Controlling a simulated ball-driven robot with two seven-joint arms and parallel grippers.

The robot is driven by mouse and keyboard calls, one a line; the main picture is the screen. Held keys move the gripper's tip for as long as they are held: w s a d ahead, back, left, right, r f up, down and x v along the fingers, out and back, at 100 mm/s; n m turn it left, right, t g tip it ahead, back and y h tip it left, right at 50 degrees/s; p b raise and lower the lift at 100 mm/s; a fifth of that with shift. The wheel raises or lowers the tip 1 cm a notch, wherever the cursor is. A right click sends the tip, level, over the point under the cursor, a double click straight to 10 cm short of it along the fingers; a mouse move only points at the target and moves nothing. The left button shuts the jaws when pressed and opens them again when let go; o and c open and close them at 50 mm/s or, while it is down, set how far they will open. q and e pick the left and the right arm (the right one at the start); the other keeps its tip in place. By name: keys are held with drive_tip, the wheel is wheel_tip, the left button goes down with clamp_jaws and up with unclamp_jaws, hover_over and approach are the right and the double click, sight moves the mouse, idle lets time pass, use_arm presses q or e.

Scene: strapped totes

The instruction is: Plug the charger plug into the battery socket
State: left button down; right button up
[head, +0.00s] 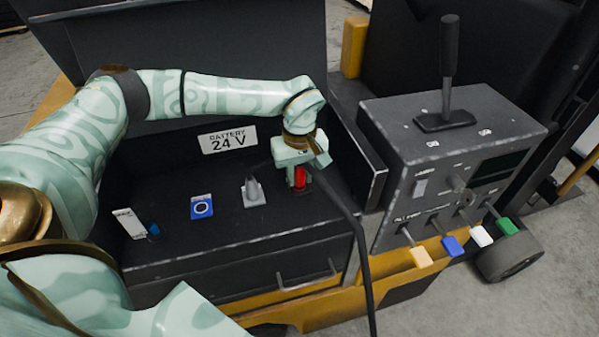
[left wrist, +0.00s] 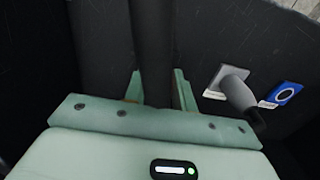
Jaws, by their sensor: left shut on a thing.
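My left gripper (head: 300,168) reaches in from the left over the dark battery compartment and points down. Its jaws are shut on the charger plug, which its fingers mostly hide. In the left wrist view a thick black body (left wrist: 152,45) stands between the fingers (left wrist: 155,90). A red part (head: 300,179) shows right below the fingertips; I cannot tell whether it belongs to the plug or to the socket, or how far they are joined. A black cable (head: 360,245) hangs from the gripper toward the front. My right gripper is not in view.
A grey fitting (head: 253,192) with a dark upright piece stands just left of the gripper, with a blue ring label (head: 202,207) beyond. The control console (head: 440,150) with levers stands at right.

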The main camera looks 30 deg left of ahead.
use_arm(q)
drive_tip(key=shift+f, duration=0.55)
drive_tip(key=c, duration=1.1)
unclamp_jaws()
drive_tip(key=shift+o, duration=0.2)
wheel_tip(320, 180, up, 16)
drive_tip(key=p, duration=0.2)
drive_tip(key=shift+r, duration=0.15)
